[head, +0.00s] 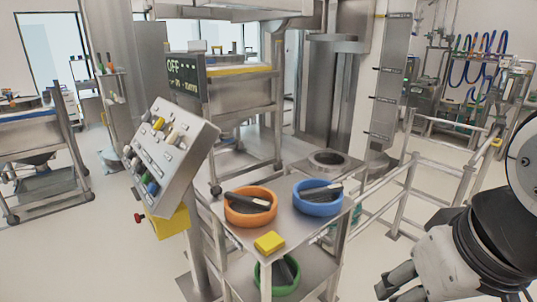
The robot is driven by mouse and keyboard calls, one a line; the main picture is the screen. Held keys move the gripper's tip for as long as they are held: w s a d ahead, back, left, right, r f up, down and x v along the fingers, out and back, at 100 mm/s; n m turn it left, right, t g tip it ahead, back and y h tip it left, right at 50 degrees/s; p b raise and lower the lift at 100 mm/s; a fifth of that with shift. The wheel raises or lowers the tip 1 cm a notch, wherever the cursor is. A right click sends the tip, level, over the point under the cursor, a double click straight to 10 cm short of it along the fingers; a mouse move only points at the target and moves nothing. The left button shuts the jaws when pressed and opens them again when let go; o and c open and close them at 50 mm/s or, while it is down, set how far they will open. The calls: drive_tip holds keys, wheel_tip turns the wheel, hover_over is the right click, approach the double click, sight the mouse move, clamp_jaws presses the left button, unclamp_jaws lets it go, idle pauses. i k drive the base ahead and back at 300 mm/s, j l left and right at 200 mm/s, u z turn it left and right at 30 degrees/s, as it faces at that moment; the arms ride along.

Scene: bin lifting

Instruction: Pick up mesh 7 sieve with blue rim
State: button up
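A sieve with a blue rim (318,209) sits on the upper shelf of a metal cart (285,240), at its back right. A dark, flat piece lies across its opening; any mesh number is too small to read. My gripper (393,290) is at the lower right, to the right of the cart and apart from the blue-rimmed sieve. Its fingers look spread and empty, with the lower one partly cut off by the bottom edge.
An orange-rimmed sieve (250,219) stands left of the blue one, with a yellow block (269,243) in front. A green-rimmed sieve (283,287) is on the lower shelf. A control panel (172,150) stands left; metal railings (410,185) stand right and behind.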

sight(318, 193)
drive_tip(key=i+l, duration=0.15)
drive_tip(key=i, duration=0.35)
drive_tip(key=i+l, duration=0.15)
drive_tip(key=i, duration=0.3)
drive_tip(key=i+l, duration=0.15)
drive_tip(key=i, duration=0.35)
